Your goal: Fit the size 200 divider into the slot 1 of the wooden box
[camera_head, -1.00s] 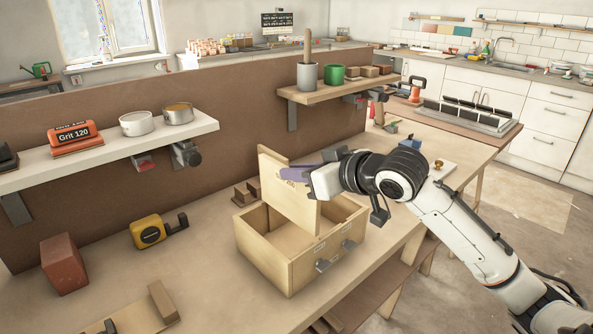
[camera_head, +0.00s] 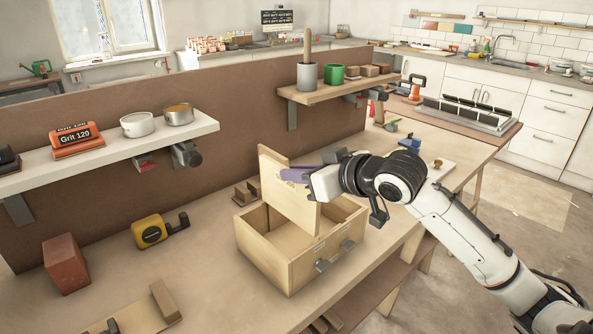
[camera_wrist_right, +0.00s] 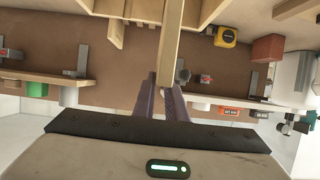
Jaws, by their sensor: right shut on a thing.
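A wooden box (camera_head: 285,272), open at the top, stands on the workbench. My right gripper (camera_head: 297,174) is shut on a flat wooden divider (camera_head: 284,196). The divider is upright and tilted in the head view, its lower part over or inside the box opening; I cannot tell whether it sits in a slot. In the right wrist view the purple fingers (camera_wrist_right: 163,97) pinch the divider (camera_wrist_right: 171,45), seen edge-on, with the box (camera_wrist_right: 202,10) beyond it. The slot markings and the divider's size label are not readable. My left gripper is not in view.
A yellow tape measure (camera_head: 153,231) and a red-brown block (camera_head: 64,264) lie left of the box. Small wood pieces (camera_head: 246,191) sit behind it. A shelf (camera_head: 110,155) with sandpaper block and tins is at left; another shelf (camera_head: 335,91) is above.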

